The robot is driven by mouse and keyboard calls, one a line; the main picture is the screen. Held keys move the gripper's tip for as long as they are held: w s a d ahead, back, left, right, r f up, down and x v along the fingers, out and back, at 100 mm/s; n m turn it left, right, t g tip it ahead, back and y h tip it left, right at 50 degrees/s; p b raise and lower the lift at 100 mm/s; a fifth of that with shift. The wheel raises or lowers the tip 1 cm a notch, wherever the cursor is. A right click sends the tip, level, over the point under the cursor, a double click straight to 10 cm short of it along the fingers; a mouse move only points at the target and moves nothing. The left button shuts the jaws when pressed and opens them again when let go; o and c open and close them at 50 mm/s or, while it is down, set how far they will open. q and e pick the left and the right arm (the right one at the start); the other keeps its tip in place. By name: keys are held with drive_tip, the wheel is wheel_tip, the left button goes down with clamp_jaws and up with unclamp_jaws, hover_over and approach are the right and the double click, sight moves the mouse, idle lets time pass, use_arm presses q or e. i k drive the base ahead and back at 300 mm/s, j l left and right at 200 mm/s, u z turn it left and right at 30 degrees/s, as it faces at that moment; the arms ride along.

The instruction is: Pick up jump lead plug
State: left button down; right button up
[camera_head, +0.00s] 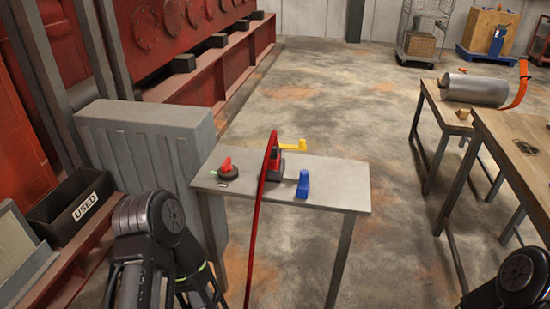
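A small red and black block (274,167), which looks like the jump lead plug, stands on a small grey table (335,171). A red cable (253,235) arches up beside it and runs down past the table's front edge, out of the bottom of the view. Part of the block is hidden behind the cable. My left arm shows at the lower left, short of the table, and my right arm at the lower right corner. Neither gripper's fingertips can be seen, and nothing touches the block.
A black disc with a red handle (228,170), a yellow piece (294,146) and a blue piece (302,185) share the table. A grey cabinet (150,150) and a black USED bin (75,207) stand left. Wooden benches (520,150) stand right, with open floor between.

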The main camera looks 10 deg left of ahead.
sight(274, 163)
drive_tip(key=i+j, duration=0.1)
drive_tip(key=j, duration=0.3)
drive_tip(key=i+j, duration=0.1)
drive_tip(key=j, duration=0.3)
drive_tip(key=i+j, duration=0.1)
drive_tip(key=j, duration=0.25)
drive_tip(key=i+j, duration=0.1)
drive_tip(key=j, duration=0.3)
drive_tip(key=i+j, duration=0.1)
drive_tip(key=j, duration=0.3)
drive_tip(key=z, duration=1.8)
drive_tip(key=j, duration=0.1)
